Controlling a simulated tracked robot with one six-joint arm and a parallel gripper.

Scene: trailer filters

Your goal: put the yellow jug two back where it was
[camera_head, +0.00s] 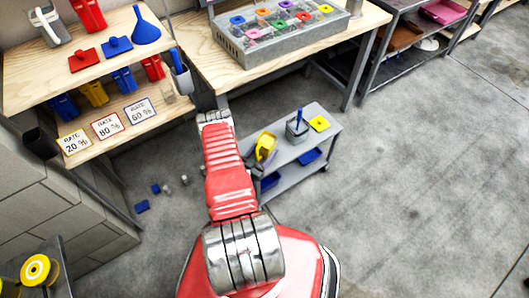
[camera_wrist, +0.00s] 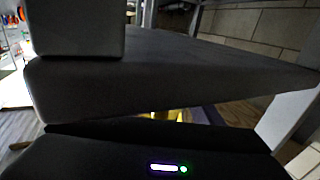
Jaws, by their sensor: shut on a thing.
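My gripper (camera_wrist: 160,122) shows as dark parts with small lights low in the wrist view. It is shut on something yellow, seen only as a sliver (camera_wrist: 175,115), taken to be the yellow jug. In the head view, my red arm reaches up toward the wooden bench, and its fingers are hidden. A yellow jug (camera_head: 265,147) shows over the grey cart (camera_head: 290,162), right of my arm; I cannot tell whether it is the held one. Another yellow container (camera_head: 95,93) stands on the lower wooden shelf between blue ones.
The lower shelf (camera_head: 108,150) holds rate cards, blue and red containers. A blue funnel (camera_head: 146,30) stands on the upper shelf. The cart also carries a grey container (camera_head: 297,130) and a yellow piece (camera_head: 320,123). Small blue bits (camera_head: 142,206) lie on the floor. The floor at right is clear.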

